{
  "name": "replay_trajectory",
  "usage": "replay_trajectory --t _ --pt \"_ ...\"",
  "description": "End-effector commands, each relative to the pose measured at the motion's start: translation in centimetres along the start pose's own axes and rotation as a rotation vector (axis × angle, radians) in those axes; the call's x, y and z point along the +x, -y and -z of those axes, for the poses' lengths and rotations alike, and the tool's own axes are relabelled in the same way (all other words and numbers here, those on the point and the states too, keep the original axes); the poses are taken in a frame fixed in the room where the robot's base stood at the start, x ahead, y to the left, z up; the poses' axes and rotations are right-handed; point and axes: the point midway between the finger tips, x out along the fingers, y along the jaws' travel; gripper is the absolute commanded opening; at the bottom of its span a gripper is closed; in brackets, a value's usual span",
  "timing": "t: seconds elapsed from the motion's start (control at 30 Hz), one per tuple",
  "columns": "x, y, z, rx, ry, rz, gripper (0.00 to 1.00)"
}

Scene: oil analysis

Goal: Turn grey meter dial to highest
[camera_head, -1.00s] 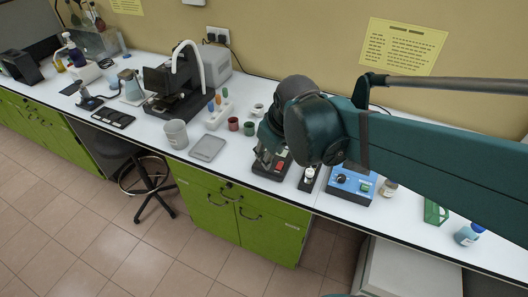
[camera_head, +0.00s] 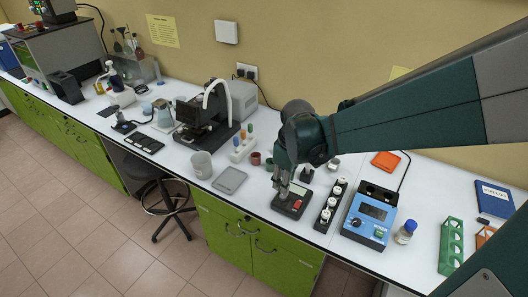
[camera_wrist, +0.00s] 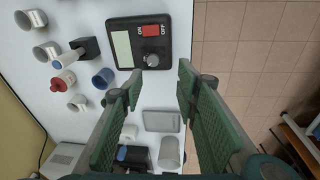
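The grey meter (camera_head: 298,204) is a dark box with a pale screen and a red switch, near the front edge of the bench. In the wrist view the meter (camera_wrist: 120,28) shows its ON/OFF switch and a round grey dial (camera_wrist: 151,59) at its near right corner. My gripper (camera_wrist: 160,70) is open and empty, with green ribbed pads. The dial lies just beyond the fingertips, between their lines and closer to the left finger. In the head view my gripper (camera_head: 283,190) is over the meter's left part and hides the dial. I cannot tell whether it touches.
A rack of white-capped bottles (camera_head: 331,206) stands close right of the meter, then a blue device (camera_head: 370,215). A grey tray (camera_head: 230,180) and a pale beaker (camera_head: 202,164) stand to the left. Bench is free between tray and meter.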

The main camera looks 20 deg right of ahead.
Motion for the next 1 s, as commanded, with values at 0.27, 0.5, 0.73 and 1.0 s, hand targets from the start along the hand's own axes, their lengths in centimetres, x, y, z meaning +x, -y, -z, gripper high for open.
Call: replay_trajectory --t 0.27,0.5,0.73,1.0 --pt "1.6 -1.4 1.1 -0.102 0.049 0.048 0.31" --pt "3.4 -2.3 1.7 -0.187 0.084 0.091 0.31" --pt "4.5 -2.6 1.9 -0.233 0.101 0.116 0.31" --pt "4.8 -2.6 1.8 -0.242 0.105 0.121 0.31"
